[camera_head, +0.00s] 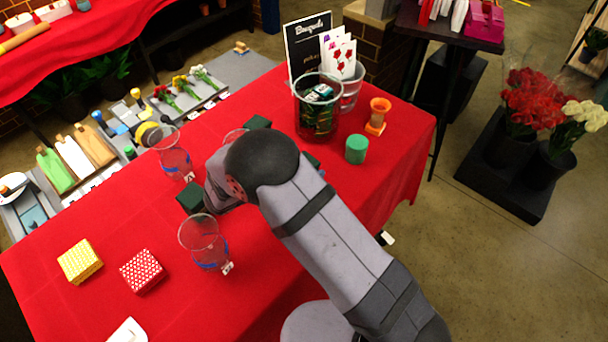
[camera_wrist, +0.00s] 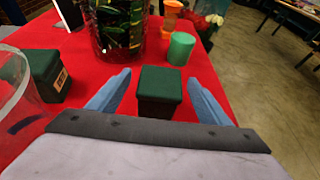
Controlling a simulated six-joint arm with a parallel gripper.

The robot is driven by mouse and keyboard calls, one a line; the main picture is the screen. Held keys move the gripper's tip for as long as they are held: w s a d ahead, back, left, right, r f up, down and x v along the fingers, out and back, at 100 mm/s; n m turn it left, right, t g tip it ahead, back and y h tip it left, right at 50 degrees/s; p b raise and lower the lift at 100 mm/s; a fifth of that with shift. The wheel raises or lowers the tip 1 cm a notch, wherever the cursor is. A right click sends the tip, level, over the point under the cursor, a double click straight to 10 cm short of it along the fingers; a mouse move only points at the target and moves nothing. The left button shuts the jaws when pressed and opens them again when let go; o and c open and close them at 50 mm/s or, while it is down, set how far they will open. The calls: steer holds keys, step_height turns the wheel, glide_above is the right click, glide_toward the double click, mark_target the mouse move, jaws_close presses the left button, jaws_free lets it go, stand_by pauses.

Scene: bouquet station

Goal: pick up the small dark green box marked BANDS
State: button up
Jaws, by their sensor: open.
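In the wrist view, a small dark green box (camera_wrist: 160,88) stands upright on the red cloth between my gripper's (camera_wrist: 160,78) two blue fingers. The gripper is open, with a gap on each side of the box. No lettering shows on its visible faces. A second dark green box (camera_wrist: 42,72) stands at the left with a pale label too small to read; the head view also has dark green boxes at the back (camera_head: 257,122) and left of my wrist (camera_head: 191,198). My arm hides most of the gripper in the head view.
Beyond the box stand a glass vase with dark contents (camera_wrist: 118,30), a green cylinder (camera_wrist: 181,48) and an orange stand (camera_wrist: 171,14). A clear glass (camera_wrist: 15,110) is close at left. Yellow (camera_head: 80,261) and red patterned boxes (camera_head: 142,271) lie at the table's near left.

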steer(key=shift+b+x, duration=0.75)
steer(key=shift+x, duration=1.8)
steer(key=c, duration=1.2)
